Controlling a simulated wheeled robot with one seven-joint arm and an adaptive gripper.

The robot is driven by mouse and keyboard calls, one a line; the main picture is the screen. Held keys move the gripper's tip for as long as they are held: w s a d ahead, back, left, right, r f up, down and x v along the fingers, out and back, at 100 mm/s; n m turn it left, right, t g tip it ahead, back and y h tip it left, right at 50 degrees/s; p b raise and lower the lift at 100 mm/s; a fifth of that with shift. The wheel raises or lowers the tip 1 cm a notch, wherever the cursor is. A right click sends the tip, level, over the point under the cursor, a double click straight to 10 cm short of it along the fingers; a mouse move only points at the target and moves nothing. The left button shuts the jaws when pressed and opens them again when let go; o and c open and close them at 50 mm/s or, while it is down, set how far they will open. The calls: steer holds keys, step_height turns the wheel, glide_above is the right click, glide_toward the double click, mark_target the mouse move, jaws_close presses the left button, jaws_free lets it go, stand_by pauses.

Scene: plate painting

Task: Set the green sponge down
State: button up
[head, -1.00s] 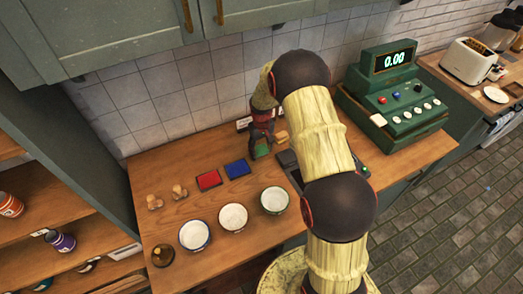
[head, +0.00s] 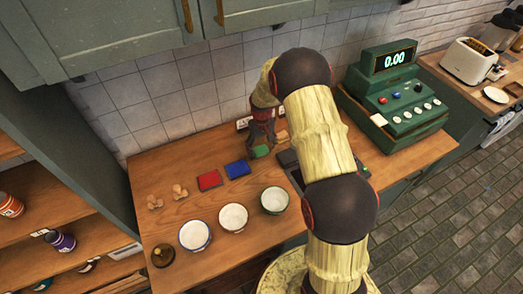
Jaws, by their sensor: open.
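The green sponge (head: 261,151) lies on the wooden counter (head: 150,247), to the right of a blue sponge (head: 237,169) and a red sponge (head: 210,180). My gripper (head: 262,139) points down just above and behind the green sponge and is open. Its fingers are small and dark here, and they partly hide the sponge's far side. I cannot tell whether a fingertip still touches it.
Three bowls stand along the front: blue-rimmed (head: 195,235), brown-rimmed (head: 233,218) and green-rimmed (head: 274,200). Small wooden pieces (head: 180,191) lie at the left. A green cash register (head: 396,95) stands right of my arm. A tiled wall rises behind.

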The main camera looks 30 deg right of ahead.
step_height(320, 180, up, 11)
step_height(320, 180, up, 12)
steer(key=t, duration=0.1)
glide_above(262, 151)
steer(key=s+a, duration=0.4)
steer(key=s+a+r+t, duration=0.2)
steer(key=s+a+r, duration=0.1)
steer(key=s+r, duration=0.5)
steer(key=s+a+r+t, duration=0.1)
steer(key=s+a+r, duration=0.4)
steer(key=s, duration=0.4)
steer(key=s+r+t, duration=0.1)
steer(key=s, duration=1)
steer(key=shift+a+r+t, duration=0.25)
steer(key=shift+a+t, duration=0.05)
steer(key=shift+a, duration=0.15)
